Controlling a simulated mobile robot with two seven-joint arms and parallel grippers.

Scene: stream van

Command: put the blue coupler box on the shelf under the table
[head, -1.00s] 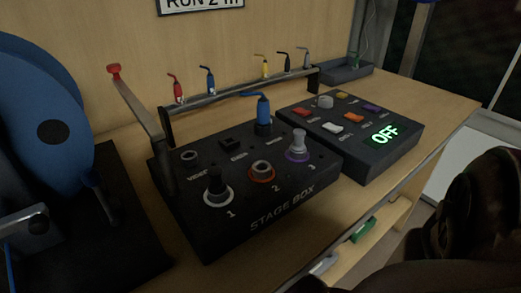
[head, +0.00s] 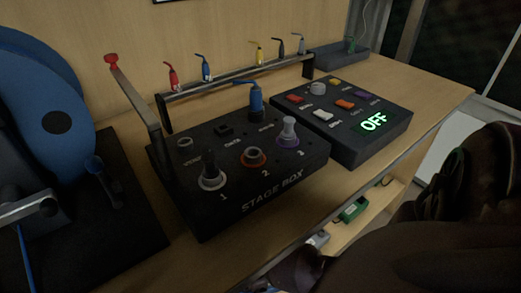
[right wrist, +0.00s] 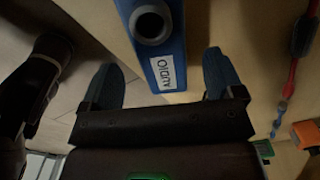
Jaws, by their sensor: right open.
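A blue box with a round grey socket and a white AUDIO label (right wrist: 172,45) is in the right wrist view; it looks like the coupler box. My right gripper (right wrist: 162,85) is open, its two blue-grey fingers on either side of the box's labelled end with visible gaps. The head view does not clearly show this box. The pale wooden shelf (head: 366,220) under the table shows at the table's front right, partly hidden by my dark right arm. Whether the box rests on a surface is unclear. My left gripper is not in view.
The table (head: 290,214) carries a black stage box (head: 262,190), a control box reading OFF (head: 345,145) and a blue reel (head: 35,95). A green item (head: 352,210) and a grey item (head: 318,239) lie on the shelf. An orange block (right wrist: 306,134) is near my right gripper.

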